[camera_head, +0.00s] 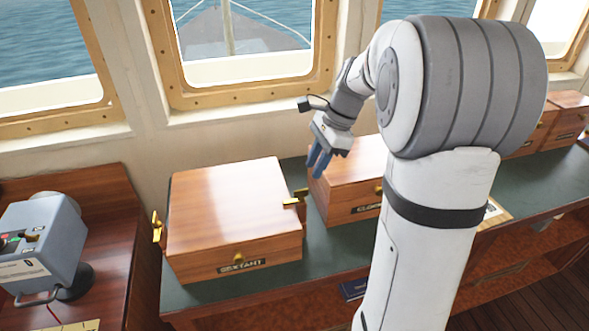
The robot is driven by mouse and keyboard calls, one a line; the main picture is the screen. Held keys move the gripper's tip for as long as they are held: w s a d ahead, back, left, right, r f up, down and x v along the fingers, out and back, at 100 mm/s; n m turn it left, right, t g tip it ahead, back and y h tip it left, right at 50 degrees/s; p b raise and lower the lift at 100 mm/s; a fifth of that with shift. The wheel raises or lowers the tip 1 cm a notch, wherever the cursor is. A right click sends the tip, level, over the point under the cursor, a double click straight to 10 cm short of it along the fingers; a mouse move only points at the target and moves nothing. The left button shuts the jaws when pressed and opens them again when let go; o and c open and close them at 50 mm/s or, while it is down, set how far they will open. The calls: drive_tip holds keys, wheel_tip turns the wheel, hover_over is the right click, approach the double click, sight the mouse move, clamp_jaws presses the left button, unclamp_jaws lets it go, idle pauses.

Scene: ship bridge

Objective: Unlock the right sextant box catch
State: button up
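The sextant box (228,215) is a closed reddish-brown wooden box with a "SEXTANT" label on its front, standing on the green-topped counter. Its right catch (294,198) is a brass piece on the right side, sticking outward. A left catch (158,227) in brass shows on the left side, standing upright. My gripper (318,165) is above and to the right of the right catch, apart from it, with blue fingers pointing down. The fingers appear slightly parted and nothing shows between them.
A second wooden box (345,193) stands close to the right, partly hidden by my arm. More boxes (568,115) are at the far right. A grey-blue device (42,243) stands at left. Windows (240,50) line the wall behind. A dark blue book (353,289) lies below the counter.

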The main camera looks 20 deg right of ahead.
sight(302, 190)
drive_tip(key=shift+m, duration=0.3)
drive_tip(key=x, duration=0.5)
drive_tip(key=p+x, duration=0.1)
drive_tip(key=x, duration=0.1)
drive_tip(key=shift+w+f, duration=0.3)
drive_tip(key=shift+f, duration=0.1)
clamp_jaws()
